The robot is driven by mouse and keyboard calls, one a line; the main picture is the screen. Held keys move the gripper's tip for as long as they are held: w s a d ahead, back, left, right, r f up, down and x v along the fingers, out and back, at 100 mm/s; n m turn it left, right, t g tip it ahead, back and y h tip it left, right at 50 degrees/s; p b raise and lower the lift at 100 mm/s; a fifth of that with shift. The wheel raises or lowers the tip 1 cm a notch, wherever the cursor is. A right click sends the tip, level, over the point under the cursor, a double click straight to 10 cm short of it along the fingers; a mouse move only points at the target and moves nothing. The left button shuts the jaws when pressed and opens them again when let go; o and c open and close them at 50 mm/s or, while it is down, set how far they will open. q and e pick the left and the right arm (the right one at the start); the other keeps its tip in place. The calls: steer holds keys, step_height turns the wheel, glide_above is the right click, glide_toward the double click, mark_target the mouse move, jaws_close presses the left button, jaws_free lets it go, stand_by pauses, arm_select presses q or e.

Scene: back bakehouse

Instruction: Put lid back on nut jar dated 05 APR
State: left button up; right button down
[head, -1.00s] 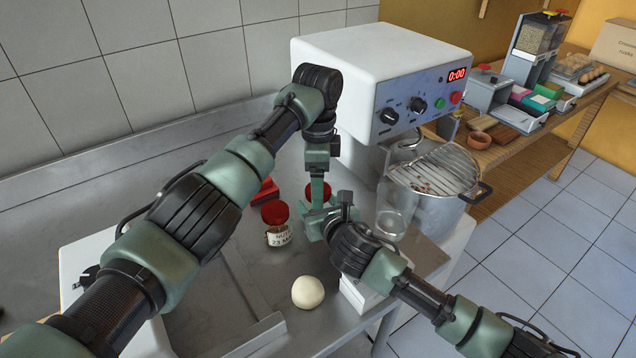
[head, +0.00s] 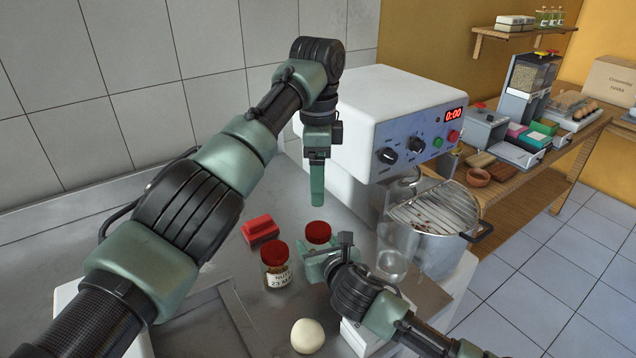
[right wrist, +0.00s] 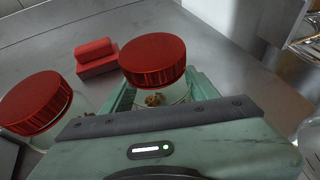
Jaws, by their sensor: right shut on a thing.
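A glass jar with a red lid (head: 318,232) stands on the steel counter in my right gripper (head: 318,266). The right wrist view shows its red lid (right wrist: 153,60) on top and nuts (right wrist: 156,98) through the glass. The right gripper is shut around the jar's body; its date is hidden. A second nut jar (head: 276,266) with a red lid stands just left, its label partly legible as "NUT 23 MA". My left gripper (head: 317,198) hangs fingers down above the held jar, apart from its lid. I see it edge-on and cannot tell its opening.
A red block-like item (head: 260,229) lies behind the jars. A dough ball (head: 307,336) sits in front. The white mixer (head: 400,115) with its guarded bowl (head: 430,225) stands at the right, with a clear glass vessel (head: 392,264) near it.

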steer(key=shift+c, duration=1.6)
jaws_free()
steer(key=shift+v, duration=3.85)
